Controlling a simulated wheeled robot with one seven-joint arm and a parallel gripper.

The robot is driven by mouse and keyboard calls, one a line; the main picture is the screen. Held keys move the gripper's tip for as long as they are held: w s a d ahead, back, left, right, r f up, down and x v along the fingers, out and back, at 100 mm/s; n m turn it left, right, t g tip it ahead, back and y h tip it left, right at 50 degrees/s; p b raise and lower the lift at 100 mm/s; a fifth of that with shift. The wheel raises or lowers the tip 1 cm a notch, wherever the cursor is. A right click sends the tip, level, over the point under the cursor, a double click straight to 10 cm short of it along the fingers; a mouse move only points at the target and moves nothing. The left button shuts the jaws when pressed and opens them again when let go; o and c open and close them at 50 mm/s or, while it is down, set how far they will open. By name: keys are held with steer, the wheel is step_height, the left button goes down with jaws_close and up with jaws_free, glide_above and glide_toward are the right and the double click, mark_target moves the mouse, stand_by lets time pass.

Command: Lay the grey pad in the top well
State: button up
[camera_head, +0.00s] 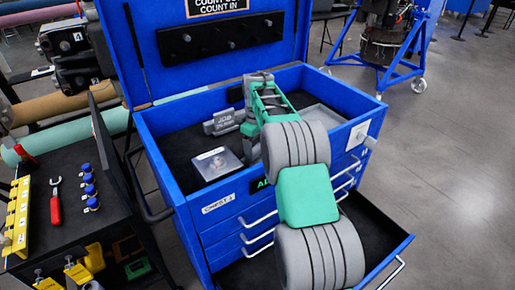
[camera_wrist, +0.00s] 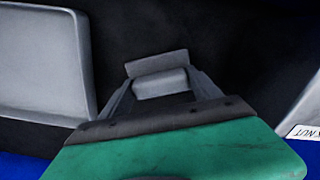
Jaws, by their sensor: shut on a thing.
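My gripper (camera_wrist: 160,88) is shut on the grey pad (camera_wrist: 157,64), a small grey block between its fingers in the wrist view. Behind the pad lies a dark floor; whether the pad touches it I cannot tell. In the head view my arm reaches into the top well (camera_head: 180,140) of the open blue chest. The well has blue walls and a dark floor. There my gripper end is largely hidden by my own arm, and the pad cannot be made out clearly.
A grey block lettered JOB (camera_head: 222,122) and a clear-topped packet (camera_head: 217,163) lie in the well. A grey tray (camera_head: 322,116) is at its right. The lid (camera_head: 150,55) stands open behind. A lower drawer (camera_head: 385,240) is pulled out. A dark tool cart (camera_head: 85,215) stands left.

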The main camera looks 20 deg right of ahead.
steer(key=shift+f, duration=0.1)
steer(key=o, duration=1.4)
